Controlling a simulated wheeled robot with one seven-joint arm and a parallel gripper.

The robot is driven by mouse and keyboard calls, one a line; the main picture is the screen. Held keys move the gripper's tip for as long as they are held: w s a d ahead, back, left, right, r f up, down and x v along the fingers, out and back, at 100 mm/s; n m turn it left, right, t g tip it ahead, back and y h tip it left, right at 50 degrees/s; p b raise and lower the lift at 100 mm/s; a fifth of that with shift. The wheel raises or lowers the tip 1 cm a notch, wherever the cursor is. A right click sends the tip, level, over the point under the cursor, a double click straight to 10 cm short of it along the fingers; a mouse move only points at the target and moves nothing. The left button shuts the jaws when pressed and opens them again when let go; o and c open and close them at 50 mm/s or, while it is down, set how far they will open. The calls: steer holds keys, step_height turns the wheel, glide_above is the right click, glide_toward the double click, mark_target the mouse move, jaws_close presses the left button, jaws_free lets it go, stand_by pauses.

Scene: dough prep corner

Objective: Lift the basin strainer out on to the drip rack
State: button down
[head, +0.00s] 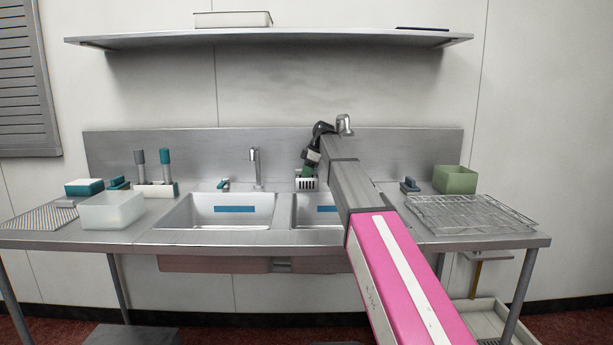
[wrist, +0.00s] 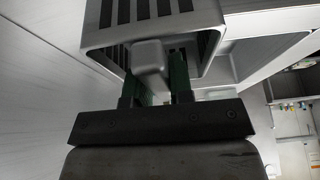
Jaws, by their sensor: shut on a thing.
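The basin strainer (head: 306,185) is a small pale slotted basket at the back left of the right-hand basin (head: 300,210). My gripper (head: 308,171) is above it, fingers down. In the wrist view the strainer (wrist: 207,18) fills the top, and my gripper's green fingers (wrist: 163,75) are shut on its grey block-like grip (wrist: 150,56). I cannot tell whether the strainer's underside is clear of the basin. The drip rack (head: 470,214), a wire grid, lies empty on the counter to the right.
The left basin (head: 215,210) has a tap (head: 256,168) behind it. A green box (head: 455,179) and a small teal-and-grey item (head: 410,185) stand behind the rack. A translucent tub (head: 111,211) stands at left. A shelf (head: 270,37) hangs above.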

steer(key=shift+r, duration=2.05)
steer(key=shift+s, duration=0.1)
